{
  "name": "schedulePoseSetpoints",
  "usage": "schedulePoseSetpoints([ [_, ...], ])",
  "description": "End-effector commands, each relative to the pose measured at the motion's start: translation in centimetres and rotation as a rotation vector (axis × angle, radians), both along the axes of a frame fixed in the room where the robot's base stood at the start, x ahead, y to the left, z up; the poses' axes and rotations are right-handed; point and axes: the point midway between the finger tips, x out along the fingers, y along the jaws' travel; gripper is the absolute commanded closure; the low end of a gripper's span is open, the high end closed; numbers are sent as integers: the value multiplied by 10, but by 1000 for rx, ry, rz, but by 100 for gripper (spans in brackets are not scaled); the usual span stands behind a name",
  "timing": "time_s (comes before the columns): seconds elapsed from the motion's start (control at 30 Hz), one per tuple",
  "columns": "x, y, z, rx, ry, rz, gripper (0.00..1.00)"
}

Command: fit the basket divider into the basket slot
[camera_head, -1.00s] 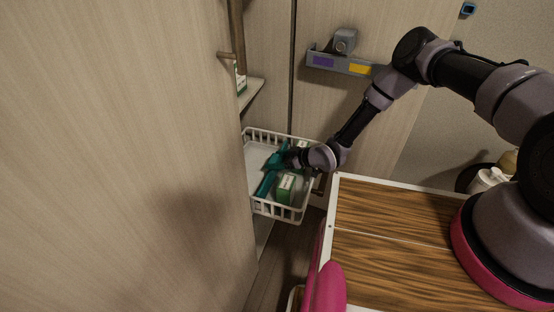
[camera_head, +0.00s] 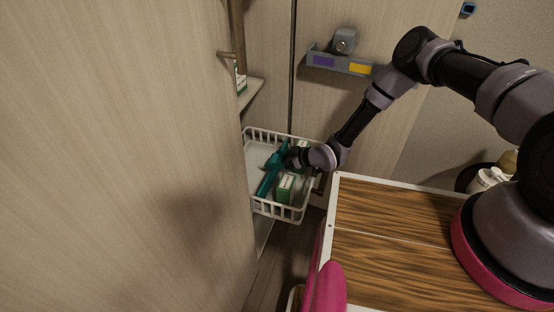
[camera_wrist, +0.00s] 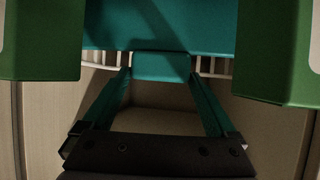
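The basket divider is a teal panel (camera_head: 267,181) inside the white wire basket (camera_head: 288,215), running lengthwise between its near and far ends. In the wrist view the divider (camera_wrist: 160,35) spans the top, with a small tab pointing at me. My gripper (camera_wrist: 160,72) has its two teal-looking fingers against both sides of that tab, so it appears shut on the divider. In the head view my gripper (camera_head: 289,158) reaches into the basket from the right, and its fingers are hard to make out. I cannot see the slot or whether the divider's lower edge is in it.
A green-and-white box (camera_head: 285,189) stands in the basket's near right part, another (camera_head: 302,144) farther back. Green boxes flank the divider tab in the wrist view (camera_wrist: 40,45) (camera_wrist: 275,50). A tall wooden door (camera_head: 130,150) fills the left; a wood-topped surface (camera_head: 390,240) lies right.

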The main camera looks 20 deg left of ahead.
Motion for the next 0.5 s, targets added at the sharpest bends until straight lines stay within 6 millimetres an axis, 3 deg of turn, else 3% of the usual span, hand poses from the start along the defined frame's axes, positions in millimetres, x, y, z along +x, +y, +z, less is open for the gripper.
schedulePoseSetpoints([
  [0.5, -1, -3, 2, 0, 0, 0, 12],
])
